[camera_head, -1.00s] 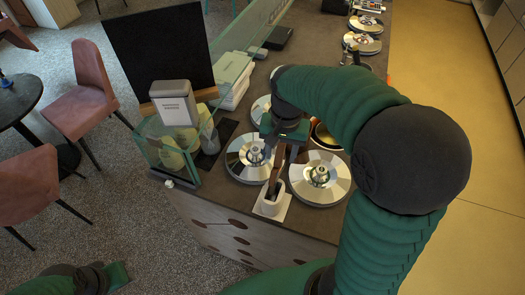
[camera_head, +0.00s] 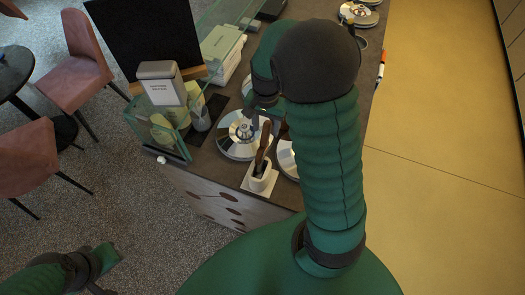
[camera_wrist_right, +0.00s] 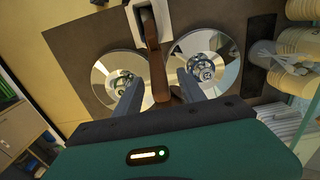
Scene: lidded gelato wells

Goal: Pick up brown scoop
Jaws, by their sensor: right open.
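The brown scoop (camera_head: 262,146) stands handle up in a small white holder (camera_head: 258,184) at the counter's near edge. Its handle leans slightly, and its lower end is hidden inside the holder. In the right wrist view the brown scoop (camera_wrist_right: 155,55) lies between the spread fingers. My right gripper (camera_head: 264,124) is open above the holder, with its fingers around the upper handle; I cannot tell whether either touches it. The right gripper also shows in the wrist view (camera_wrist_right: 158,88). My left gripper (camera_head: 104,262) is low at the left, away from the counter; its jaws are unclear.
A shiny round lid (camera_head: 233,150) lies left of the scoop; another lid (camera_head: 287,160) is partly hidden by my right arm. A glass case (camera_head: 172,135) with cups and a sign box (camera_head: 160,82) stand to the left. A dark board (camera_head: 145,40) is behind them.

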